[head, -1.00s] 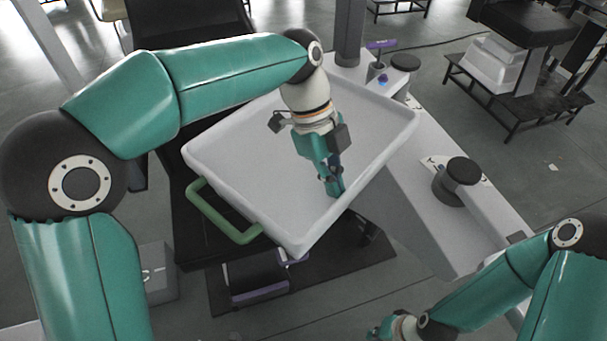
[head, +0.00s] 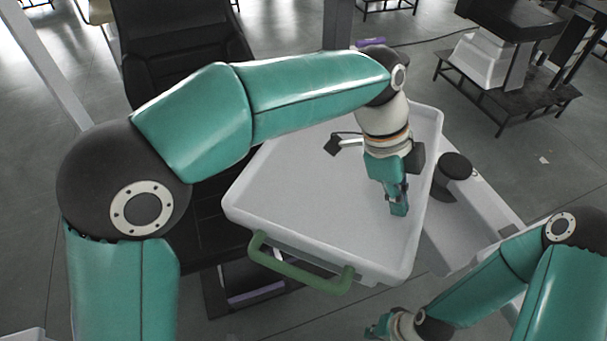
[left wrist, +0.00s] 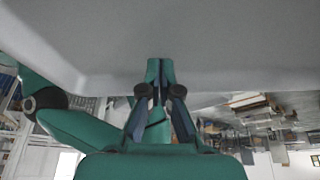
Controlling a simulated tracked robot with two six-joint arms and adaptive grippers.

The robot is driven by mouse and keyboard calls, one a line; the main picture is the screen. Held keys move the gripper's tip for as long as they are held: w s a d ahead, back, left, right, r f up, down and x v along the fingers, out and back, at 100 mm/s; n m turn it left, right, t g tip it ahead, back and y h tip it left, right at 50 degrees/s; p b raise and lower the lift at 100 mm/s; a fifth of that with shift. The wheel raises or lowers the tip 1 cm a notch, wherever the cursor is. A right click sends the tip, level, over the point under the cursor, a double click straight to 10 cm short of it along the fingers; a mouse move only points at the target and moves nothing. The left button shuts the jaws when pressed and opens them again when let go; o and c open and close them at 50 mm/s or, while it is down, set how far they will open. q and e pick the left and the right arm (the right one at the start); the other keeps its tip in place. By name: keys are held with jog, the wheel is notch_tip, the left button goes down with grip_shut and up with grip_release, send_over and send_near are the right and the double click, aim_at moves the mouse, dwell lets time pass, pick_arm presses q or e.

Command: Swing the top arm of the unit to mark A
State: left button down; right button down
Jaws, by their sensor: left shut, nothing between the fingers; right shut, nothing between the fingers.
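The white tray (head: 290,185) with a green handle (head: 300,270) lies over a black reclining chair; it appears to be the unit's top arm end, and the arm beneath is mostly hidden. My left gripper (head: 398,208) is shut and empty, pointing down inside the tray near its right wall; I cannot tell whether it touches. The left wrist view shows its closed fingers (left wrist: 160,85) by the pale tray surface (left wrist: 200,35). My right gripper (head: 376,331) is shut and empty at the bottom edge, partly cut off. I cannot make out mark A.
A dark round knob (head: 455,166) stands on a pale arm just right of the tray. The black chair (head: 180,50) is behind my left arm. A dark stand with a white base (head: 490,65) is at the back right. Grey floor is open at the right.

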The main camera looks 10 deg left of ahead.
aim_at(380, 209)
pick_arm(q)
jog(key=shift+a, duration=0.45)
jog(key=a, duration=0.1)
jog(key=a+b, duration=0.1)
jog(key=shift+w+a, duration=0.3)
jog(key=shift+w, duration=0.05)
jog(key=s+v, duration=0.1)
jog(key=v, duration=0.9)
jog(key=shift+w+a+p, duration=0.25)
jog(key=shift+p, duration=0.05)
dwell(0.5)
